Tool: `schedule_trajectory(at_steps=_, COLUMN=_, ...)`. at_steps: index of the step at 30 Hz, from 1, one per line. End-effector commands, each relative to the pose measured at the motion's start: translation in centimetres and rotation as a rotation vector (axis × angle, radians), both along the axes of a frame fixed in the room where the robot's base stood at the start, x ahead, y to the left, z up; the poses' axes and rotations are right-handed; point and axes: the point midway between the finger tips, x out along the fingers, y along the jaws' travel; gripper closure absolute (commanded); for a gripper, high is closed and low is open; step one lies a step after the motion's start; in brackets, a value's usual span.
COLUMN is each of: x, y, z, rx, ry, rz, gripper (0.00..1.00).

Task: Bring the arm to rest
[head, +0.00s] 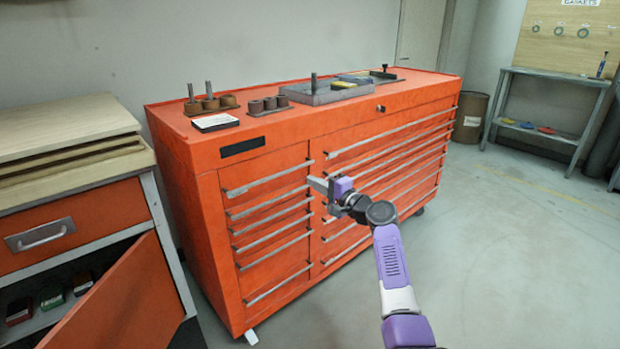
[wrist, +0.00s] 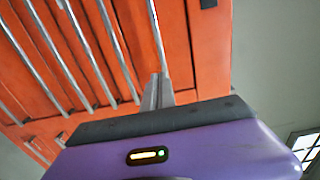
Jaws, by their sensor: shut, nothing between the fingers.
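My gripper (head: 319,186) is shut and empty in front of the orange tool cabinet (head: 190,165) in the head view. My purple and black arm reaches up to it from the bottom right. In the wrist view my gripper (wrist: 160,82) points at the orange drawer fronts (wrist: 195,45). Its fingertips look close to the drawer handles there, but I cannot tell if they touch.
Drawer handles (head: 270,175) stick out from the cabinet front. A wooden-topped bench (head: 60,118) with an open door (head: 115,305) stands left. The floor (head: 520,270) at right is clear.

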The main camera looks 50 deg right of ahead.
Motion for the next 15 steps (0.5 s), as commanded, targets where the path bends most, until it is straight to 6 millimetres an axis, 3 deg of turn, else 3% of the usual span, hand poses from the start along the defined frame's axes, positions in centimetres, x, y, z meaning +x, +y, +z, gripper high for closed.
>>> schedule_trajectory(at_steps=9, x=-5.0, y=1.0, z=0.1, rx=0.0, ry=0.001, rz=-0.004, gripper=1.0)
schedule_trajectory(at_steps=15, x=-6.9, y=1.5, z=0.1, rx=0.0, ry=-0.001, rz=-0.002, gripper=1.0)
